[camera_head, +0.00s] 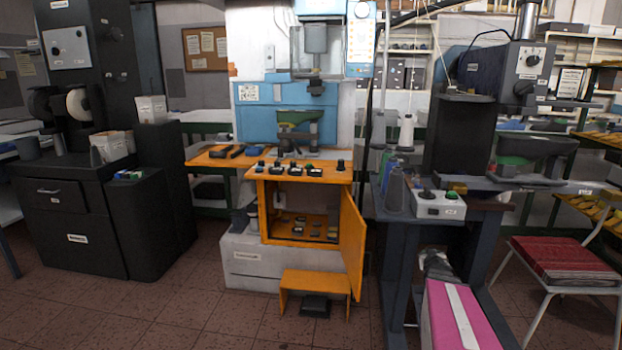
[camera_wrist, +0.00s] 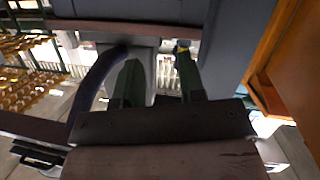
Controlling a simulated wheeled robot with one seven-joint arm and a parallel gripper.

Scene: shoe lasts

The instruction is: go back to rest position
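My gripper (camera_head: 437,264) shows low in the head view, at the end of my pink and white arm, under the right-hand workbench. Its fingers are too small and dark to make out there. In the wrist view the two dark green fingers (camera_wrist: 160,78) stand apart with a gap between them. I see nothing clearly held in the gap. A dark curved, tube-like shape lies beside the left finger in that view; I cannot tell what it is.
The orange cabinet (camera_head: 258,205) stands left of my arm with its door (camera_head: 352,245) open. The bench's control box (camera_head: 438,204) sits above my gripper. A chair with a red seat (camera_head: 567,258) is at right. The floor (camera_head: 190,315) at front left is clear.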

